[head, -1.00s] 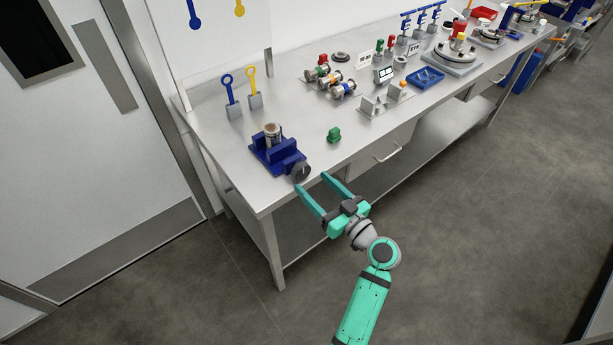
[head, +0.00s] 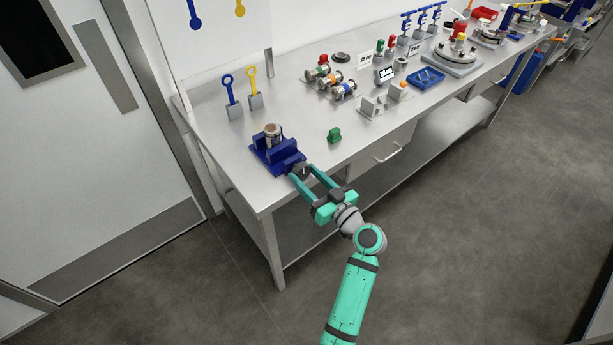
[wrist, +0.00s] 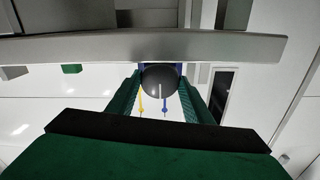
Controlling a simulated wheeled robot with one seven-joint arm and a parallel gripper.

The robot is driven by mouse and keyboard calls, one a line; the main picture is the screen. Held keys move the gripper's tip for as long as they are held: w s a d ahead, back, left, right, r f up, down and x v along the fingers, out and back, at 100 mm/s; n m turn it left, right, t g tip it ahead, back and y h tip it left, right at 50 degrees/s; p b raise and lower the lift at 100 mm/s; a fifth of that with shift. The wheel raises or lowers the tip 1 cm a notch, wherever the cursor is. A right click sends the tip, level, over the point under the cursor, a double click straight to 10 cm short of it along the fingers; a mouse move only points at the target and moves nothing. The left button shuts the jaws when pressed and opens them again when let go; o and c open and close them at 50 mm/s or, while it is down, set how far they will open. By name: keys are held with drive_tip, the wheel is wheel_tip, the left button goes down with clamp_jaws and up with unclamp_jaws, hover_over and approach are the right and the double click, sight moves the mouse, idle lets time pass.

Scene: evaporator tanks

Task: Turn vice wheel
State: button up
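The blue vice (head: 277,153) stands on the near left corner of the steel bench and holds a metal cylinder (head: 273,135) upright in its jaws. Its dark round wheel (head: 302,170) is on the side facing my arm. My gripper (head: 302,173) is open, with its teal fingers reaching to either side of the wheel. Part of the wheel is hidden by the fingers in the head view.
The bench (head: 235,165) has its front edge close to my gripper. A green block (head: 334,135) sits right of the vice, and blue and yellow tools (head: 242,95) stand behind it. Valves, a blue tray (head: 427,78) and other equipment lie farther right.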

drive_tip(key=shift+m, duration=1.5)
drive_tip(key=o, duration=1)
drive_tip(key=shift+o, duration=0.2)
drive_tip(key=v, duration=1.1)
drive_tip(key=shift+w, duration=0.1)
